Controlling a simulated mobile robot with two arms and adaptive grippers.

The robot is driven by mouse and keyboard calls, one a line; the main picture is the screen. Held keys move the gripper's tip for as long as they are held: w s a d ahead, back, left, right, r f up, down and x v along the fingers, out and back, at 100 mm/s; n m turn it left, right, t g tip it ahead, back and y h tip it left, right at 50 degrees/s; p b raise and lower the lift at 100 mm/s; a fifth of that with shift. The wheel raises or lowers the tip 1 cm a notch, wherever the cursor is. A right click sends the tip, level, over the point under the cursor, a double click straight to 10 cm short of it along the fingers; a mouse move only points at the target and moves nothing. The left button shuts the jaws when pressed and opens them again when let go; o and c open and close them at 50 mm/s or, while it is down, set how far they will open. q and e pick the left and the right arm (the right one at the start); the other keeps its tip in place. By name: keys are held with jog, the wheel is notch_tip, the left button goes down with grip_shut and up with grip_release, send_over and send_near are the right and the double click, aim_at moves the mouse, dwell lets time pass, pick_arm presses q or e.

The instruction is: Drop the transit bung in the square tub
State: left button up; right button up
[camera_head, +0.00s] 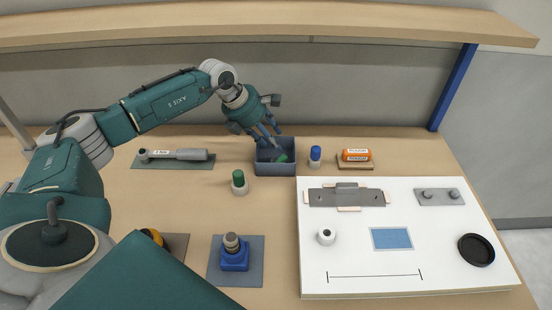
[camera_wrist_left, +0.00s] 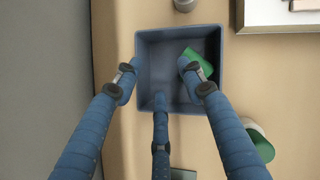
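The square tub (camera_head: 262,170) is blue-grey and stands on the bench near the back; it also shows in the left wrist view (camera_wrist_left: 150,45). A green piece, which looks like the transit bung (camera_wrist_left: 201,64), lies tilted inside the tub near its right wall in the wrist view. In the wrist view the right finger covers part of the green piece; nothing shows between the fingers. My right gripper is not in view.
A green-capped bottle (camera_head: 239,183) stands close in front of the tub and a blue-capped one (camera_head: 315,156) right of it. A white panel (camera_head: 350,278) fills the right. A torque tool (camera_head: 175,154) lies left. A shelf (camera_head: 400,22) runs above the back.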

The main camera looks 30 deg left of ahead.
pick_arm(q)
jog(key=v, duration=1.2)
dwell(0.3)
